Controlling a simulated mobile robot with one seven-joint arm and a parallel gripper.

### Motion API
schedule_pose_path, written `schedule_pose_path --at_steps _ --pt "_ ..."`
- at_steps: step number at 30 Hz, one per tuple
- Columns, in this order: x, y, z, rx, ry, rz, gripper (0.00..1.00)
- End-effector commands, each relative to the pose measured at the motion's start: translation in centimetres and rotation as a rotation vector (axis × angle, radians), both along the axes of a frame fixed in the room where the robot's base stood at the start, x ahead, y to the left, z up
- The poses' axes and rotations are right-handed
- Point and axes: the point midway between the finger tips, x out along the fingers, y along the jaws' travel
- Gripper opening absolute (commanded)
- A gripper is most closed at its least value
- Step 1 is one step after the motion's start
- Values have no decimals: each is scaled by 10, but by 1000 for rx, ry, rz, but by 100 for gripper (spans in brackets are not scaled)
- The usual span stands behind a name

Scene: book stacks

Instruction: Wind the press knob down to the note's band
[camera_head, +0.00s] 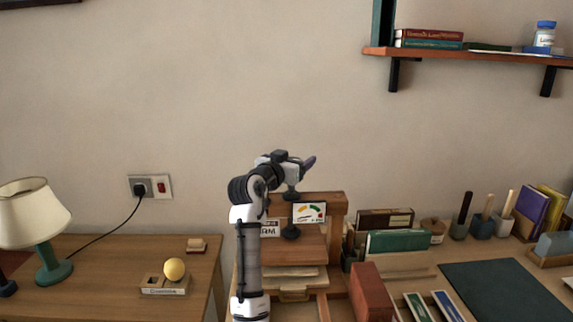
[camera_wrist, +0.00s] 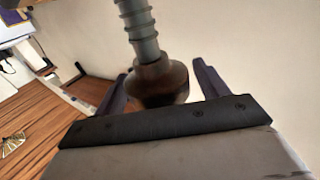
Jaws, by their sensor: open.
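The wooden press (camera_head: 337,203) stands on the desk, with its dark upright screw (camera_head: 290,215) in front of the wall. A white gauge card (camera_head: 309,212) with coloured bands is beside the screw. The note (camera_head: 269,229) left of the screw appears to read FIRM; my arm partly covers it. My gripper (camera_head: 308,163) is at the top of the screw. In the wrist view, my gripper (camera_wrist: 160,70) is open, its fingers on either side of the dark round knob (camera_wrist: 162,88), with gaps visible. The threaded shaft (camera_wrist: 140,25) joins the knob. The gauge reading is too small to tell.
A green book (camera_head: 398,242) and pen pots (camera_head: 482,226) stand to the right. A lamp (camera_head: 36,215) and yellow ball (camera_head: 174,269) are left. The wall above the press is clear.

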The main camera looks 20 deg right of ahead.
Motion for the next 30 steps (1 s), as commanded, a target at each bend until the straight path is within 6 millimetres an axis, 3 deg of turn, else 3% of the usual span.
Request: schedule_pose_path --at_steps 18,30 --pt "-78 89 -1 -2 -3 2 73" --pt "-90 101 0 -1 -1 1 73"
